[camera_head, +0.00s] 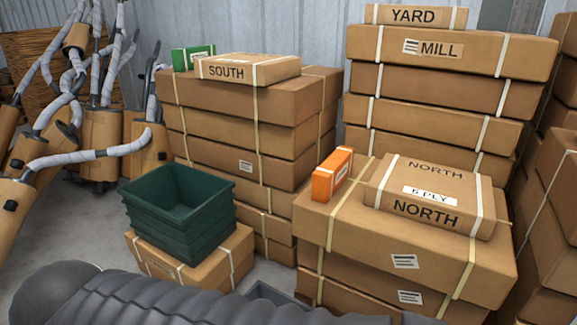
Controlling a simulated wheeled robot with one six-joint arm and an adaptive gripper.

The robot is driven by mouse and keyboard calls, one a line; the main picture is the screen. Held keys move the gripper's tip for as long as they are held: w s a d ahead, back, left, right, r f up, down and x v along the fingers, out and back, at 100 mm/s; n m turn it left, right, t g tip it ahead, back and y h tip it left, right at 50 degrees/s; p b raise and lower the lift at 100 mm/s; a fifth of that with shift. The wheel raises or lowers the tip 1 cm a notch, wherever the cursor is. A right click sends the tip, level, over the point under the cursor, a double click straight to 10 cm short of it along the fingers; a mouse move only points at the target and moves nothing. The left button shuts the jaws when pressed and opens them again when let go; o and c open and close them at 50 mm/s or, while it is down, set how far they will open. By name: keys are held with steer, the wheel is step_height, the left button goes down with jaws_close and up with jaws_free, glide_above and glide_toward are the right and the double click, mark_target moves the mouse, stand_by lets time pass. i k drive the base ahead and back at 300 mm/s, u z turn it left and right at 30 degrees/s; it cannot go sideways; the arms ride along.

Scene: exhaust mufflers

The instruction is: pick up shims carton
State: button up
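No label reading "shims" is legible, so I cannot tell which box is the shims carton. A small orange carton (332,175) stands upright on the front right stack, left of a flat brown carton marked NORTH (436,196). A small green carton (193,57) stands on the middle stack, beside a flat brown carton marked SOUTH (248,68). Print on the orange and green cartons is too small to read. My gripper is not in view. A dark ribbed sleeve, apparently part of my arm, crosses the bottom edge.
Dark green nested bins (180,212) sit on a low brown box (160,262) at left front. A tall stack marked MILL (440,52) and YARD (415,15) rises behind. Wrapped mufflers (100,140) crowd the left. A grey bin (270,294) shows partly at bottom.

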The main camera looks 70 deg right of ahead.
mark_target(327, 178)
steer(key=i, duration=2)
steer(key=z, duration=4.15)
steer(key=i, duration=0.5)
steer(key=z, duration=0.05)
